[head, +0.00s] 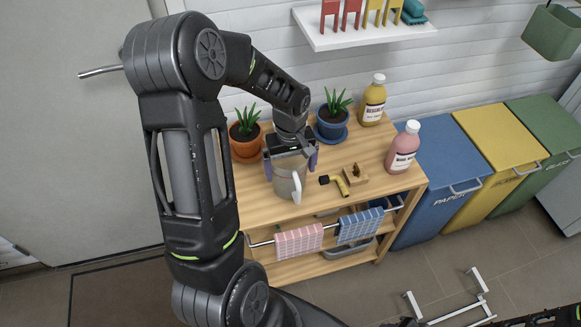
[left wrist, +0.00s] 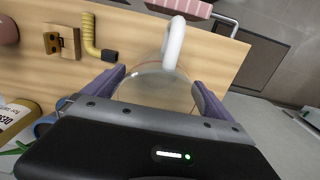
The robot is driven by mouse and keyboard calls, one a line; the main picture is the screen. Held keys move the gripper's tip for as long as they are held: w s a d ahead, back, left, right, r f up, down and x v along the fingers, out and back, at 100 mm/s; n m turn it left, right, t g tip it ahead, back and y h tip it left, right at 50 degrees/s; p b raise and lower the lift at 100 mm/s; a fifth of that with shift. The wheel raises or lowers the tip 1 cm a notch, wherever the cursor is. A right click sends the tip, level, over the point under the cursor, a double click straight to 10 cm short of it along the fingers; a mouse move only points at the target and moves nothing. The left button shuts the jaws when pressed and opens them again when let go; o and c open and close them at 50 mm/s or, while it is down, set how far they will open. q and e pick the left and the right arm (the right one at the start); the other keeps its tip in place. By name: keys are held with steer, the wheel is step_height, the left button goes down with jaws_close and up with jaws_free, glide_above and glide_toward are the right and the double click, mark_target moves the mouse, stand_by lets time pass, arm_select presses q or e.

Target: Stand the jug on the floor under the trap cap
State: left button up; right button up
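The jug (head: 287,184) is a translucent grey vessel with a white handle. It stands upright on the wooden bench, near its front edge. My left gripper (head: 291,162) is above it, pointing down, with its purple fingers on either side of the jug's upper part. In the left wrist view the jug (left wrist: 158,92) lies between the two fingers, its white handle toward the top of the picture. The fingers look spread around it with small gaps, so I see no firm grip. The trap cap is not in view. My right gripper does not show.
The bench (head: 262,200) also holds two potted plants (head: 246,137), a yellow bottle (head: 373,102), a pink bottle (head: 403,150) and small parts (head: 341,186). Cloths (head: 300,241) hang on its front rail. Bins (head: 435,170) stand right. A pale metal frame (head: 480,290) is at lower right.

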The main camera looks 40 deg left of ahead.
arm_select(q)
step_height(320, 180, up, 12)
steer(key=shift+r+b, duration=0.2)
steer(key=shift+b, duration=0.25)
stand_by(0.4)
stand_by(0.4)
